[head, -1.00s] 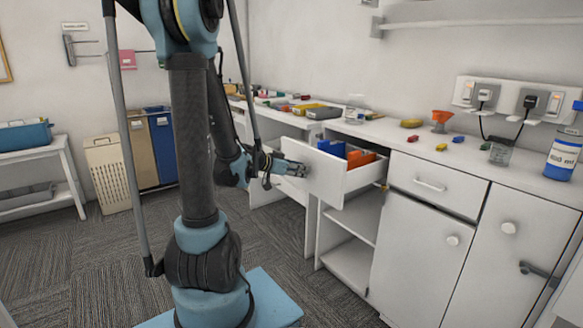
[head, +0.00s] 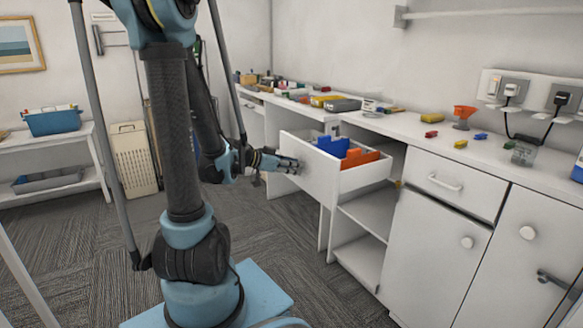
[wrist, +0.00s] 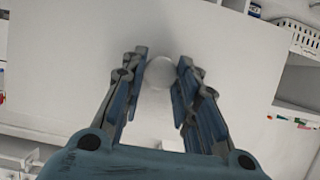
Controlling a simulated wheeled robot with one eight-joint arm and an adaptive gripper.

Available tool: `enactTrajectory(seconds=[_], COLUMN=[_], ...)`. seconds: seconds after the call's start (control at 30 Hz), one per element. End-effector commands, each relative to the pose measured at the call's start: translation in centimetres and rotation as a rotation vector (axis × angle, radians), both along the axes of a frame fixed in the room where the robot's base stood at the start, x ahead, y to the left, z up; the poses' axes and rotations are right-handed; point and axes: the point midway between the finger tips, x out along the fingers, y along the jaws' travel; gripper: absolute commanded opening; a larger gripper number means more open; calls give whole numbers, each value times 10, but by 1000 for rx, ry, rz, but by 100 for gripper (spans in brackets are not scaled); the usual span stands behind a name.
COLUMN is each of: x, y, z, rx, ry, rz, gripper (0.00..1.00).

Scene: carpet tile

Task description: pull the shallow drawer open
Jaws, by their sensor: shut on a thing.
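The shallow drawer (head: 325,187) is white and stands well out from the counter in the head view, with blue and orange bins (head: 350,155) inside. Its plain front fills much of the wrist view (wrist: 225,45). My gripper (head: 293,164) is at the drawer front. In the wrist view my gripper (wrist: 166,85) has its fingers on both sides of a round pale knob (wrist: 159,74), shut on it. The knob is hidden by the fingers in the head view.
The white counter (head: 410,128) holds several small coloured objects and an orange funnel (head: 464,115). An open shelf space (head: 365,220) lies below the drawer, beside closed cabinet doors (head: 435,250). Carpet floor (head: 290,270) in front is clear.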

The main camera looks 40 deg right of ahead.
Motion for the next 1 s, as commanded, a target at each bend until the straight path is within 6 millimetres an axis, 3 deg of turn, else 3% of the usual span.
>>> enactTrajectory(seconds=[0.13,0.17,0.23,0.27,0.67,1.0], x=[5,5,4,3,0,6], y=[0,0,0,0,2,34], z=[0,0,0,0,1,13], rx=[0,1,1,1,2,2], ry=[-5,-5,-5,-5,-3,-3], rz=[12,12,10,9,1,3], gripper=[0,30,46,49,49,49])
